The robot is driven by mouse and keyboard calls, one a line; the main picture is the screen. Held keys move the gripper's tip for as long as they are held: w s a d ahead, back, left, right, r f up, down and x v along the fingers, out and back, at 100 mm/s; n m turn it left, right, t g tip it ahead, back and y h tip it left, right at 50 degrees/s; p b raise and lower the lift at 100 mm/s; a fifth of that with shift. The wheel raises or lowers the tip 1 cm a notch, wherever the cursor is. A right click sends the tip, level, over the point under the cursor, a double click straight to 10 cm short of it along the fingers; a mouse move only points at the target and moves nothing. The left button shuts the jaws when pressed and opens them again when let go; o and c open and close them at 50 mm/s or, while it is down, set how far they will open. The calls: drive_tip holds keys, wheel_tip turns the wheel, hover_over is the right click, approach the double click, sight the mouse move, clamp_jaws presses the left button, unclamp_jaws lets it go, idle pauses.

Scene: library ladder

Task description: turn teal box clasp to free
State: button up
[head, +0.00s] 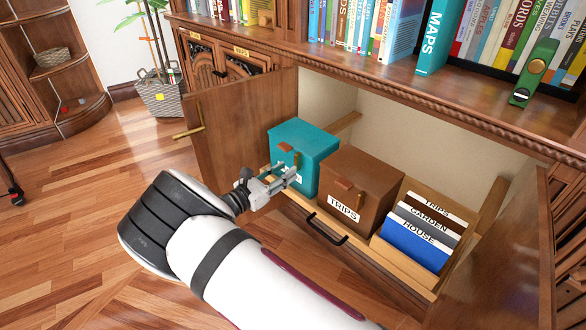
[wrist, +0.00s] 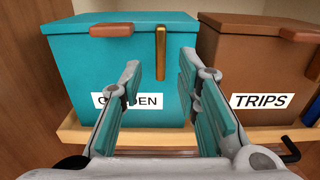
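The teal box (head: 308,145) stands at the left end of a pull-out tray in the open cabinet; it also shows in the wrist view (wrist: 75,70). Its lid looks closed. A brass clasp (wrist: 160,52) hangs upright on its front face, to the right of a brown leather tab (wrist: 112,29). The label reads like "GARDEN", partly hidden by a finger. My gripper (wrist: 160,82) is open and empty, its fingers on either side of the space below the clasp. In the head view my gripper (head: 290,178) is close to the box's front. I cannot tell whether it touches.
A brown TRIPS box (head: 365,180) stands just right of the teal box, with folders (head: 415,245) beyond it. The wooden tray (head: 375,250) has a black handle (head: 327,230). An open cabinet door (head: 240,125) stands at the left. The floor at left is mostly clear.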

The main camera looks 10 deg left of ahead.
sight(295, 164)
drive_tip(key=shift+b+x, duration=0.4)
drive_tip(key=shift+x, duration=1.75)
clamp_jaws()
